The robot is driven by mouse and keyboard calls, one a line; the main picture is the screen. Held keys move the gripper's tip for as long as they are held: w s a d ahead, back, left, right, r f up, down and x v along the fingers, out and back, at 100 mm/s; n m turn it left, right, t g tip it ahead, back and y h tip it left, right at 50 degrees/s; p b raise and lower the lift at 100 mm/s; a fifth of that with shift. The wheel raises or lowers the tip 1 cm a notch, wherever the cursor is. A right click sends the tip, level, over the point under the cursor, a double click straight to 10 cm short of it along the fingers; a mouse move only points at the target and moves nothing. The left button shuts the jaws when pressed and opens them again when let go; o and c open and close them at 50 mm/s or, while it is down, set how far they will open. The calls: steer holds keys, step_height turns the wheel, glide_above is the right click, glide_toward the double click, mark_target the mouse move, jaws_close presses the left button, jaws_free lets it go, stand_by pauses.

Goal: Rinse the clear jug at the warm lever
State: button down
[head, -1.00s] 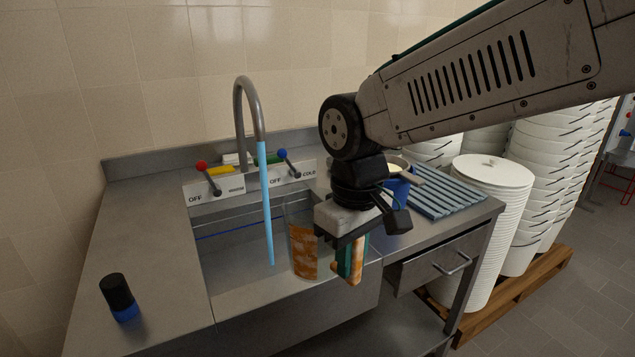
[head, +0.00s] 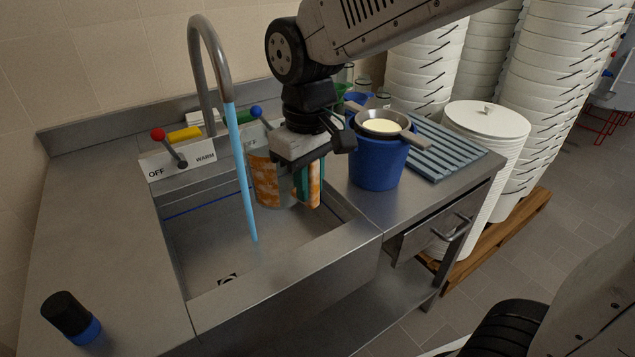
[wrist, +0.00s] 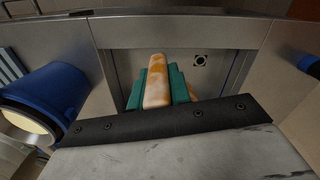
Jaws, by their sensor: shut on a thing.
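The clear jug (head: 267,182) hangs upright over the sink's back part, its wall marked with orange-brown stains. My gripper (head: 308,184) is shut on its handle (wrist: 157,82); the wrist view shows the stained handle between teal finger pads. The jug's mouth is partly hidden behind my gripper. A blue water stream (head: 241,170) runs from the tap (head: 212,55) to the sink floor, crossing in front of the jug's left edge; none visibly enters it. The warm lever (head: 170,149) has a red knob and stands on a plate marked OFF and WARM. The blue-knobbed lever (head: 260,116) is partly hidden.
A blue bucket (head: 376,165) with a strainer (head: 381,124) on top stands right of the sink, beside a ribbed rack (head: 440,150). A black-and-blue bottle (head: 71,318) stands on the left counter. A yellow item (head: 184,134) lies behind the levers. The sink's front is clear.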

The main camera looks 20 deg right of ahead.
steer(key=shift+w+a+f, duration=0.35)
steer(key=shift+w+a, duration=0.45)
steer(key=shift+w, duration=0.8)
steer(key=shift+w+a+f, duration=0.35)
steer(key=shift+w+a, duration=0.5)
steer(key=shift+w, duration=0.7)
steer(key=shift+w+a+f, duration=0.35)
steer(key=shift+w+a, duration=0.45)
steer(key=shift+w, duration=0.8)
steer(key=shift+d, duration=0.15)
steer(key=shift+w+d, duration=0.25)
steer(key=shift+d, duration=0.15)
steer(key=shift+s+a, duration=0.1)
steer(key=shift+a, duration=0.05)
steer(key=shift+s+a, duration=0.15)
steer(key=shift+a, duration=0.25)
steer(key=shift+d, duration=0.1)
steer(key=shift+w+d, duration=0.25)
steer(key=shift+d, duration=0.2)
